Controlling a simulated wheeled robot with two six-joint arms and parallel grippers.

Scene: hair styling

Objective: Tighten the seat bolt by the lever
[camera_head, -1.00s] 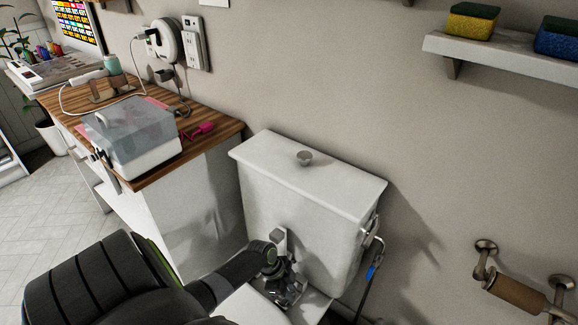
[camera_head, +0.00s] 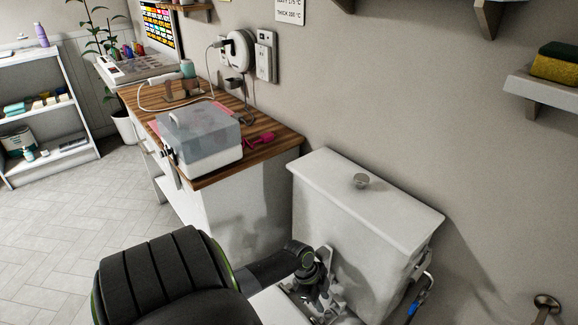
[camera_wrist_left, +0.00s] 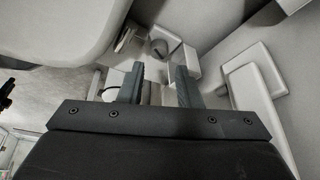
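In the left wrist view, my left gripper (camera_wrist_left: 158,86) is open, with its two dark fingers apart and nothing seen held between them. A small grey rounded piece (camera_wrist_left: 158,48), perhaps the bolt head, shows just beyond the fingertips among pale fittings. I cannot make out the lever for certain. In the head view, my left gripper (camera_head: 322,300) is low beside the front of the white toilet tank (camera_head: 350,225), close to the bottom edge. The seat (camera_head: 270,306) is mostly hidden by my arm. My right gripper is not in view.
A wooden-topped cabinet (camera_head: 235,165) with a clear-lidded box (camera_head: 198,145) stands left. Open floor (camera_head: 60,220) lies at the far left.

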